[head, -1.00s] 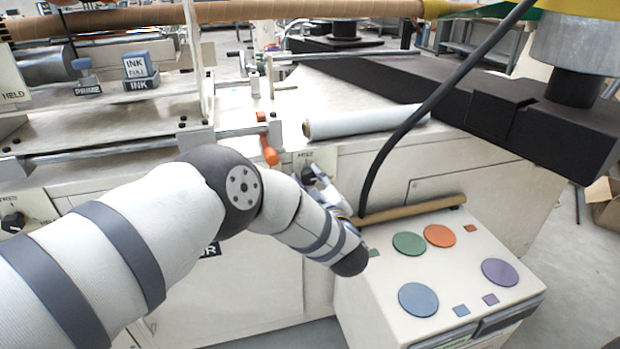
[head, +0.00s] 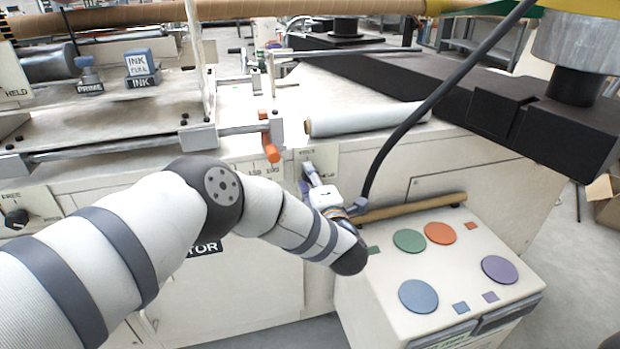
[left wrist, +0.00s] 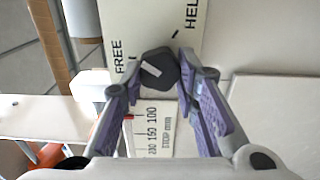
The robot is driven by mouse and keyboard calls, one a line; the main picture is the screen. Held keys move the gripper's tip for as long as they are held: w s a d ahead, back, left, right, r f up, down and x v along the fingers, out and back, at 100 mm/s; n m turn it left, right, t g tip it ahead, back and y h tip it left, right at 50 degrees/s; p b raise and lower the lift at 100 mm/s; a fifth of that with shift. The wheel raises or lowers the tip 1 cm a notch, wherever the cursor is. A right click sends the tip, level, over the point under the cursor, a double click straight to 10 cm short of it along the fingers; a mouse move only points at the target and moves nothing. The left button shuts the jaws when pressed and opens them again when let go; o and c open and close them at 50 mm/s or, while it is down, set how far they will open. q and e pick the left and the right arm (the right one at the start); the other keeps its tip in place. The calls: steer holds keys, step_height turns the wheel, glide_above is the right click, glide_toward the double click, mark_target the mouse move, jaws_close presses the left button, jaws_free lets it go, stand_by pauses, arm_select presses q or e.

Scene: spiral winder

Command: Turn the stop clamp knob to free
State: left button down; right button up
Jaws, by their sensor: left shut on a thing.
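The stop clamp knob (left wrist: 160,68) is black, with a short pale mark on its face. In the left wrist view it sits between the fingertips of my left gripper (left wrist: 159,62), which is shut on it. The plate behind it (left wrist: 115,15) reads FREE at the left and HELD at the upper right. I cannot tell for sure which word the mark points to. In the head view my left gripper (head: 309,176) reaches the machine's front panel, and its fingers hide most of the knob. My right gripper is not in view.
A control box (head: 455,270) with coloured round buttons stands close to the right of my left wrist. A black cable (head: 400,130) hangs beside the wrist. An orange handle (head: 270,148) and a white roll (head: 365,119) are above the panel. A second knob (head: 16,218) is far left.

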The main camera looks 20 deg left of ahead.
arm_select(q)
steer(key=shift+d+f+n+b, duration=0.1)
steer(key=shift+n+b, duration=0.05)
steer(key=shift+n, duration=1.6)
steer(key=shift+f+n+b, duration=0.1)
steer(key=shift+n+b, duration=0.05)
steer(key=shift+n, duration=1.6)
steer(key=c, duration=1.2)
jaws_free()
steer(key=shift+c, duration=0.2)
steer(key=v, duration=1.2)
